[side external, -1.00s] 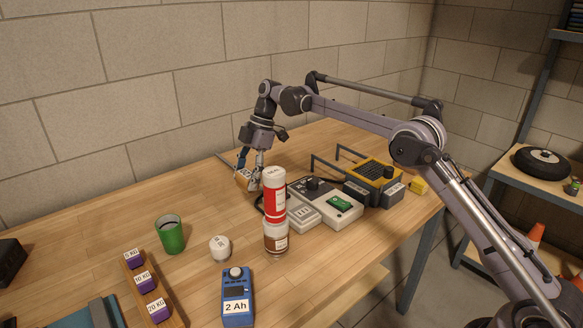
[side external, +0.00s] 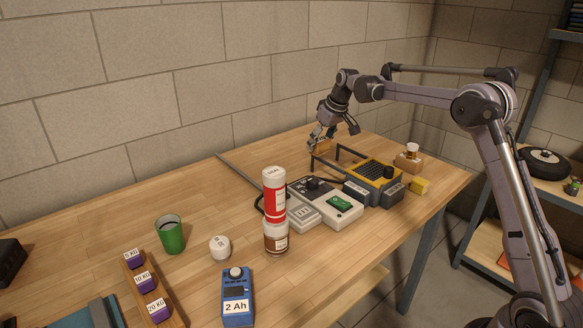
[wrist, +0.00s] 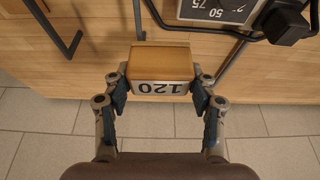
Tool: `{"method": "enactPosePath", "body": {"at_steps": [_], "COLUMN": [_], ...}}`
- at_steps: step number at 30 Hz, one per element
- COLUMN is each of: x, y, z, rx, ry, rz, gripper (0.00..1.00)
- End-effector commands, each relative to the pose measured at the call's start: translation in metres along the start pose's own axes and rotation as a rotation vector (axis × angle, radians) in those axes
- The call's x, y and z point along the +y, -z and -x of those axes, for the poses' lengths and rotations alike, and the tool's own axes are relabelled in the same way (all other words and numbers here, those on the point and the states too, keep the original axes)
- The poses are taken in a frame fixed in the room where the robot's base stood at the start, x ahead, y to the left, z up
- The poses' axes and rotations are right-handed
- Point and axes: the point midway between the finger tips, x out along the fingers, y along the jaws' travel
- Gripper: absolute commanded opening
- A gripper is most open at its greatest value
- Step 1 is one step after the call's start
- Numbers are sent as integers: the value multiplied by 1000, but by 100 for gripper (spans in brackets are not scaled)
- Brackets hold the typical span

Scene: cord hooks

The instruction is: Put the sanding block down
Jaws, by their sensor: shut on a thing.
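The sanding block (wrist: 160,66) is a tan-brown block with a grey face marked "120". My gripper (wrist: 160,84) is shut on it, with one finger at each end, in the wrist view. In the side external view my gripper (side external: 318,142) is at the far side of the table near the wall, with the block (side external: 323,146) between its fingers. The block is close to the dark hooked bars (side external: 350,153). I cannot tell whether it touches the table or is held above it.
A yellow-and-grey unit (side external: 376,172) and a control box with a green switch (side external: 340,203) stand in front of the bars. The back-left table (side external: 190,195) is clear.

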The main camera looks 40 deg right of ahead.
Motion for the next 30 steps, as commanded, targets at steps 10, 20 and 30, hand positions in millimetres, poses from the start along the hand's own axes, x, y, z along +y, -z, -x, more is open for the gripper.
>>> {"method": "enactPosePath", "body": {"at_steps": [10, 20, 30], "x": [-34, -77, -86], "y": [17, 38, 33], "z": [-38, -84, -111], "rx": [1, 0, 0], "ry": [-10, -10, -10], "rz": [-22, -23, -25], "gripper": [18, 18, 18]}}
